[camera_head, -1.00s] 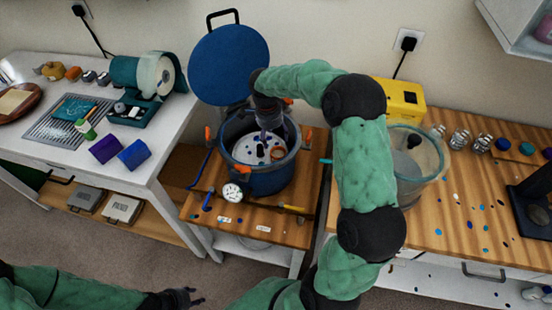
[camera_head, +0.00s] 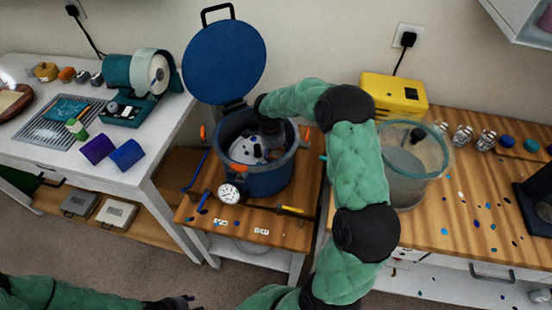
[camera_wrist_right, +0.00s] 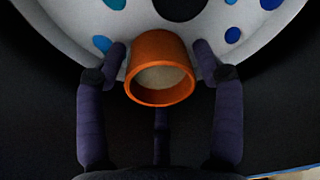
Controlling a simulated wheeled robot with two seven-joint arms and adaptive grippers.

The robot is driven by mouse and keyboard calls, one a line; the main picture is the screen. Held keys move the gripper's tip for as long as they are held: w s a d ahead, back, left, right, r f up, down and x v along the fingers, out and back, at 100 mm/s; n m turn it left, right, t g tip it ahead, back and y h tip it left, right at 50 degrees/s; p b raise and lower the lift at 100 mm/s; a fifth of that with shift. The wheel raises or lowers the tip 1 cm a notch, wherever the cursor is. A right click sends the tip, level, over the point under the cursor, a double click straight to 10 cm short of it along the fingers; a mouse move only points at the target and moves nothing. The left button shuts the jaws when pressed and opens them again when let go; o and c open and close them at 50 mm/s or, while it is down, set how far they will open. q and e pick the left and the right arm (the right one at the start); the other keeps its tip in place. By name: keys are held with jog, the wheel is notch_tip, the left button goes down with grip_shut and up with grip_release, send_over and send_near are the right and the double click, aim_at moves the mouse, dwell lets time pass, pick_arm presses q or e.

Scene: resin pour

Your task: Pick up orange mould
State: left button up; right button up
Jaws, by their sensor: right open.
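The orange mould (camera_wrist_right: 160,92) is a small cup with a pale filling. In the right wrist view it sits on the white, spotted plate (camera_wrist_right: 60,15) between the spread fingers of my right gripper (camera_wrist_right: 160,52). The fingers are open on both sides of it, with a gap visible at each side. In the head view my right gripper (camera_head: 270,145) reaches down into the blue pressure pot (camera_head: 268,182), and I cannot make out the mould behind it. My left gripper (camera_head: 178,302) is low at the bottom edge, away from the pot; its finger state is unclear.
The pot's blue lid (camera_head: 225,60) stands open behind it. Orange clamps (camera_head: 307,135) and a gauge (camera_head: 228,193) surround the pot. A clear chamber (camera_head: 410,165) and yellow box (camera_head: 395,95) stand right. Purple and blue blocks (camera_head: 127,154) sit on the left table.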

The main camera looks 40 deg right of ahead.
jog(key=shift+r, duration=0.1)
jog(key=c, duration=0.9)
